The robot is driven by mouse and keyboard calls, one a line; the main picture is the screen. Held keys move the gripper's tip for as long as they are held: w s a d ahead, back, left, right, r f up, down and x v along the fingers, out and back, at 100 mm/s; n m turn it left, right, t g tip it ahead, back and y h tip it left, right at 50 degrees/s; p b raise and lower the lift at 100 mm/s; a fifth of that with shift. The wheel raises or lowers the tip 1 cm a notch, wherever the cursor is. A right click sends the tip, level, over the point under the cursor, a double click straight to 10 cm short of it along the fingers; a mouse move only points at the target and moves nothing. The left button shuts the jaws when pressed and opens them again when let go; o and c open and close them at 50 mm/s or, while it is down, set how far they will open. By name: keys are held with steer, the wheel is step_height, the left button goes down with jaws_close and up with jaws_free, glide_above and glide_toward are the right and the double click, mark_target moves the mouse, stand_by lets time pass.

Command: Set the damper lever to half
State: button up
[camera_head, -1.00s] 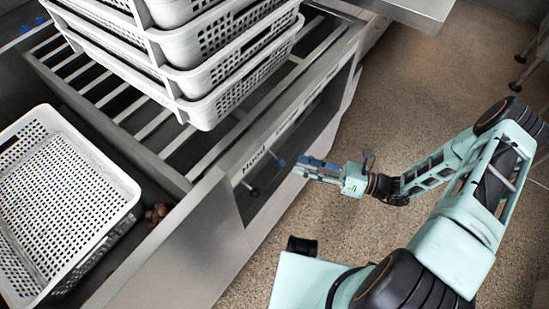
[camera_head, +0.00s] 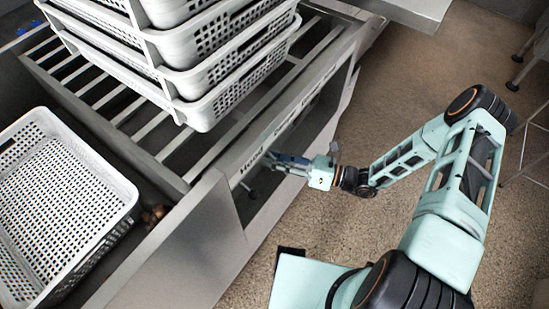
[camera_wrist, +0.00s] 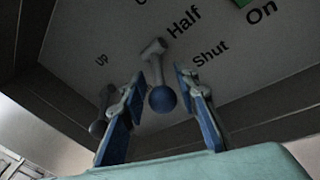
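In the wrist view, the lever with a blue ball knob (camera_wrist: 162,98) sticks out from a grey panel (camera_wrist: 90,30). The words "Half" and "Shut" are printed beside its mount. I cannot tell which mark it is set to. My gripper (camera_wrist: 160,76) is open, with one blue finger on each side of this lever and a gap visible on both sides of the knob. In the head view my gripper (camera_head: 286,160) is at the cabinet front and hides the blue knob. The panel edge there carries "Hood" and a blurred second label.
A second lever with a dark knob (camera_wrist: 99,128) is left of my fingers in the wrist view; it also shows in the head view (camera_head: 252,194). Stacked baskets (camera_head: 200,80) stand on the slatted rack above. Another basket (camera_head: 125,200) is at left.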

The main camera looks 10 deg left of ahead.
jaws_close()
steer(key=shift+r, duration=0.15)
steer(key=r+h+p, duration=0.1)
steer(key=p, duration=0.2)
steer(key=shift+d, duration=0.15)
steer(key=p, duration=0.1)
steer(key=h+p, duration=0.1)
steer(key=p, duration=0.1)
steer(key=shift+s+d+r+m+h, duration=0.1)
steer(key=shift+r+m+h, duration=0.2)
steer(key=shift+r+m, duration=0.1)
steer(key=h+p, duration=0.2)
steer(key=p, duration=0.1)
steer(key=shift+d+r+g, duration=0.1)
steer(key=shift+r+g, duration=0.2)
steer(key=shift+g, duration=0.1)
steer(key=shift+m+h+p, duration=0.3)
steer(key=shift+h+p, duration=0.2)
steer(key=shift+p, duration=0.1)
steer(key=shift+o, duration=1.9)
jaws_free()
